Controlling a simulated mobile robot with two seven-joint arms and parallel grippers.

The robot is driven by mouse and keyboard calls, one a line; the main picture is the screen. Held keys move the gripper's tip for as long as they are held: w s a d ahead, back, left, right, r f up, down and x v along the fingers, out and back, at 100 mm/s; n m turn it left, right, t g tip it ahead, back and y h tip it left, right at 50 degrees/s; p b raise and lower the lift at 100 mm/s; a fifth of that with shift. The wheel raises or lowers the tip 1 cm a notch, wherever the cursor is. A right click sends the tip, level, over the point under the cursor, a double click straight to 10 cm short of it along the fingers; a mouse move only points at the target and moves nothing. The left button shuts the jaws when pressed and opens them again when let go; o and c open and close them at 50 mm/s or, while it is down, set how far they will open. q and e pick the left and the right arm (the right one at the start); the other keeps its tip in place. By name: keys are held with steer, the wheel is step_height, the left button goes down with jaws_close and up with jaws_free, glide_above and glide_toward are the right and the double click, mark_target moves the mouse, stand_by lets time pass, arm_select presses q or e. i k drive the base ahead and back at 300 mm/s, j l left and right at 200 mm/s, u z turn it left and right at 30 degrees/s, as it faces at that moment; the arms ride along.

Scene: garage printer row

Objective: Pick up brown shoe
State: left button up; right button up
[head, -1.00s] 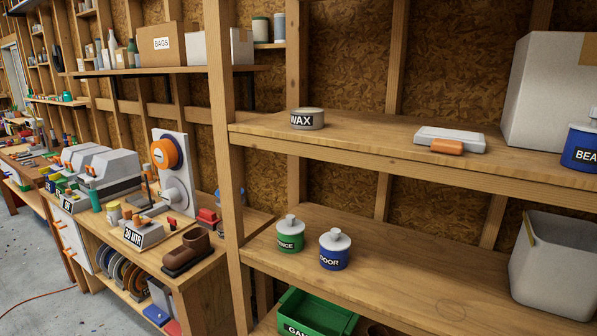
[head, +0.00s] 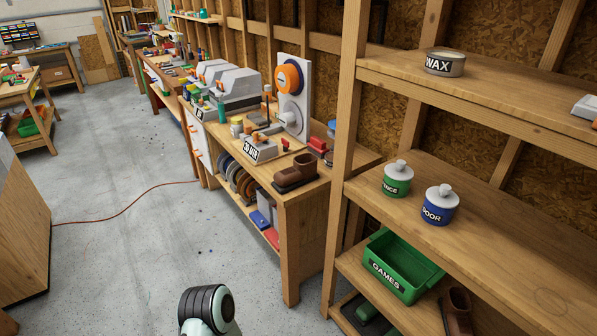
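A second brown shoe (head: 457,312) stands on the low shelf at the bottom right, partly cut off by the picture's edge. A rounded part of one of my arms, with black ribs and a pale shell, shows at the bottom. Neither of my grippers is in view.
An orange cable (head: 125,205) crosses the open floor.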

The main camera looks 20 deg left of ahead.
mark_target(304, 169)
steer(key=i+j+u, duration=0.1)
steer(key=u, duration=0.3)
steer(key=i+j+u, duration=0.1)
steer(key=u, duration=0.3)
steer(key=i+u, duration=0.15)
steer(key=u, duration=0.25)
